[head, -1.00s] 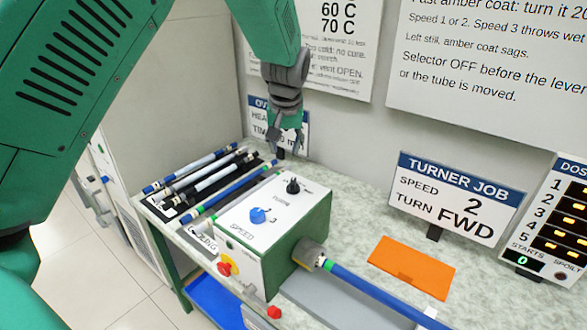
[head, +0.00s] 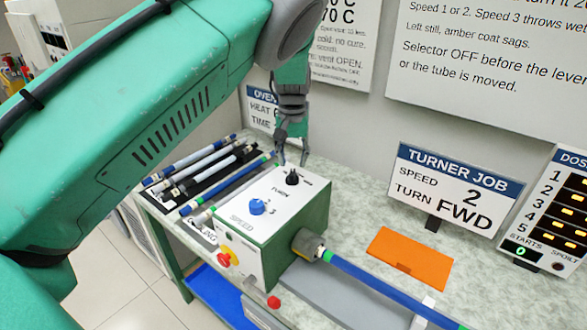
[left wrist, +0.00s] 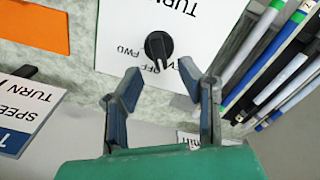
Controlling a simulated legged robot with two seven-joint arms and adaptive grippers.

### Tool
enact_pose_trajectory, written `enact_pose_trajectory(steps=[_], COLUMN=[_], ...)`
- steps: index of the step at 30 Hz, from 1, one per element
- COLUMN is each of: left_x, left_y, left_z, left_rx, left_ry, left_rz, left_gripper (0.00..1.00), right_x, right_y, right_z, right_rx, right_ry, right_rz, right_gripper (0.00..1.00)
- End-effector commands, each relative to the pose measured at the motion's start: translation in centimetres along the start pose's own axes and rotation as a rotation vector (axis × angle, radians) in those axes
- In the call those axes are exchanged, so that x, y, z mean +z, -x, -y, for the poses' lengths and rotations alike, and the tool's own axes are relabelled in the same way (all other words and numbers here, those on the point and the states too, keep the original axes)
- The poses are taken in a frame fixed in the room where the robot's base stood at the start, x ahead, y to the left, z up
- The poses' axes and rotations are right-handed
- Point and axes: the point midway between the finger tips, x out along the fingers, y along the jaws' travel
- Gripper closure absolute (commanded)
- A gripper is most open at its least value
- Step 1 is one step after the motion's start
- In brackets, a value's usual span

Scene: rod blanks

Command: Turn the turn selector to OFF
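The turn selector (head: 292,177) is a black knob on the white top of a green and white turner box (head: 316,212). In the left wrist view the turn selector (left wrist: 159,47) shows upside down, with small FWD and OFF lettering beside it. Which mark its pointer faces I cannot tell surely. My left gripper (head: 293,160) hangs just above and behind the knob, fingers pointing down. In the left wrist view my left gripper (left wrist: 160,74) is open, its fingers apart on either side of the knob's line and not touching it. My right gripper is not in view.
A blue speed knob (head: 257,207) stands near the selector. A blue tube (head: 375,287) runs right from the box's chuck. Several rods (head: 205,165) lie at left. An orange mat (head: 410,258) and the turner job sign (head: 455,195) are at right.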

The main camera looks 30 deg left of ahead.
Motion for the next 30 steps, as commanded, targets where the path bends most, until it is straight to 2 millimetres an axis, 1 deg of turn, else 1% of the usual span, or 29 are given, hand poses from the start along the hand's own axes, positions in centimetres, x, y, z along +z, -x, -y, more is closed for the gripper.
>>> enact_pose_trajectory(steps=[1,6,11,18,19,20,21,30], left_x=[0.1,0.0,0.0,0.0,0.0,0.0,0.0,0.0], left_y=[-0.9,-2.9,-3.6,-3.7,-3.7,-3.7,-3.7,-3.6], left_z=[0.1,0.0,0.0,0.0,0.0,0.0,0.0,-0.1], left_rx=[-0.003,-0.002,-0.001,-0.001,0.000,0.000,0.000,0.001], left_ry=[-0.001,-0.001,-0.001,-0.001,-0.001,-0.001,-0.001,-0.010], left_rz=[0.003,0.000,-0.001,-0.002,-0.001,-0.001,-0.001,-0.001], left_gripper=[0.67,0.67,0.67,0.67,0.74,0.85,0.99,1.00], right_x=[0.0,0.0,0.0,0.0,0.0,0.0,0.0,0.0], right_y=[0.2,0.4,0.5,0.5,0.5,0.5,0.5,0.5], right_z=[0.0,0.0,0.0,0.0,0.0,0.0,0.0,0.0], right_rx=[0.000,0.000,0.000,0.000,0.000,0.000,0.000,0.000], right_ry=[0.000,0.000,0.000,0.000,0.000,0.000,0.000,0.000], right_rz=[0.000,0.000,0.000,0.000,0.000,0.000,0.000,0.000], right_gripper=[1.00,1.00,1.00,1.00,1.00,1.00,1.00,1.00])
